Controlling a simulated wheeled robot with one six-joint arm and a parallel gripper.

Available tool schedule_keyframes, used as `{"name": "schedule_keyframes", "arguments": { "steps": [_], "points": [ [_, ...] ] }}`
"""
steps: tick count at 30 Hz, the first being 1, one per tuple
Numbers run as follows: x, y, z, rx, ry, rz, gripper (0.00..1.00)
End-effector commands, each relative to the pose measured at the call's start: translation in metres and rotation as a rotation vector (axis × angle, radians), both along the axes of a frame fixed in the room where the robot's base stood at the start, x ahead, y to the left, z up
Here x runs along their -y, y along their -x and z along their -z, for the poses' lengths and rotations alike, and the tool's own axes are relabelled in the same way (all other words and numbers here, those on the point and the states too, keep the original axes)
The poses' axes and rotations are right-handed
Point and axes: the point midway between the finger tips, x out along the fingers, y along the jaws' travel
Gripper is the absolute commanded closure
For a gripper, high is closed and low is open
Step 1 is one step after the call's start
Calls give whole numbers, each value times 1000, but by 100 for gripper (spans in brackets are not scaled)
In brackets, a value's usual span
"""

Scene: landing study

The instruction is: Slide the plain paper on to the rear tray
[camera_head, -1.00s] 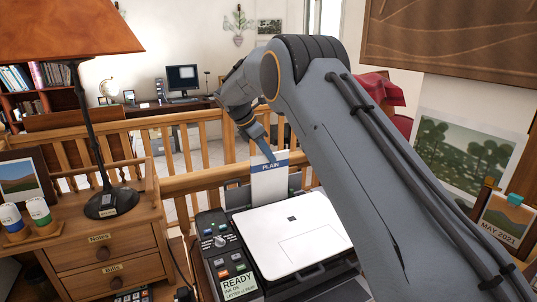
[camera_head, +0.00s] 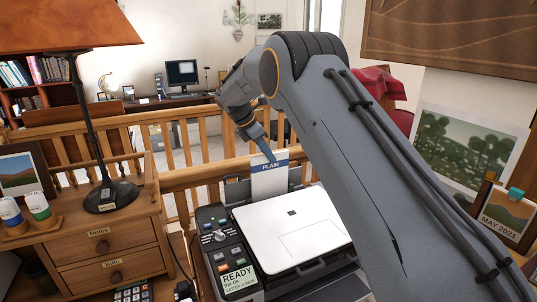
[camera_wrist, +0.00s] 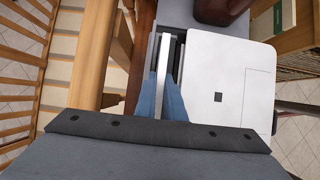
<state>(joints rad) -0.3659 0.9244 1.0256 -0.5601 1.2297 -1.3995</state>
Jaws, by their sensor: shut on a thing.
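The plain paper (camera_head: 269,182) is a white sheet with a blue band reading PLAIN, upright at the back of the printer (camera_head: 292,233). My gripper (camera_head: 269,157) is shut on its top edge. In the wrist view the blue fingers of my gripper (camera_wrist: 167,98) pinch the paper (camera_wrist: 163,60), seen edge on. The rear tray (camera_head: 236,192) is the dark upright part behind the printer's white lid. The paper's lower end is hidden behind the lid, so I cannot tell how deep it sits in the tray.
A wooden railing (camera_head: 190,150) runs close behind the printer. The printer's button panel (camera_head: 222,240) is on its left. A drawer cabinet (camera_head: 105,250) with a lamp (camera_head: 110,195) stands further left. A calendar (camera_head: 505,215) is at the right.

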Motion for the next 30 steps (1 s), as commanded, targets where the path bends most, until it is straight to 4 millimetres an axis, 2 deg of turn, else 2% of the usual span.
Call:
{"name": "schedule_keyframes", "arguments": {
  "steps": [30],
  "points": [
    [0,0,23,0,0,0,100]
  ]
}}
